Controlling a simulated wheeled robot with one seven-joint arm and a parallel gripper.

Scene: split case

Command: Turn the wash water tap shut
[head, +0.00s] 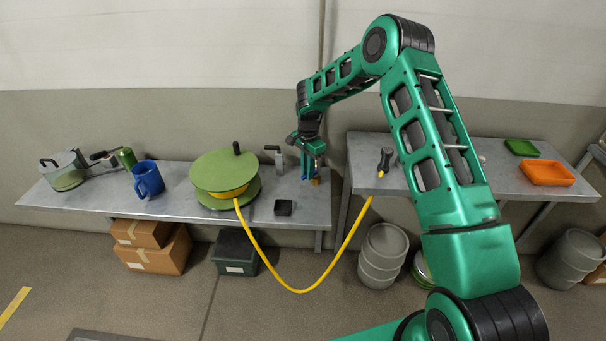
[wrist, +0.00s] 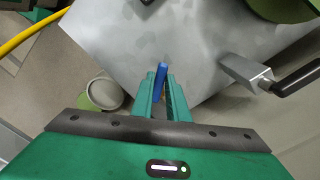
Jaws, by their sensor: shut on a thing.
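A blue handle (wrist: 161,72), which looks like the tap's lever, stands between my fingertips in the wrist view. My gripper (wrist: 160,90) is shut on it, one finger on each side. In the head view my gripper (head: 309,166) reaches down at the right end of the left bench. A small brass-coloured part (head: 316,182) shows just below it, probably the tap body. My fingers and wrist hide most of the tap, so how far the handle is turned cannot be told.
A grey block with a black handle (head: 277,158) stands left of my gripper; it shows at right in the wrist view (wrist: 246,72). A green reel (head: 224,170) stands further left. Its yellow hose (head: 300,291) hangs across the gap to the right bench (head: 365,150).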

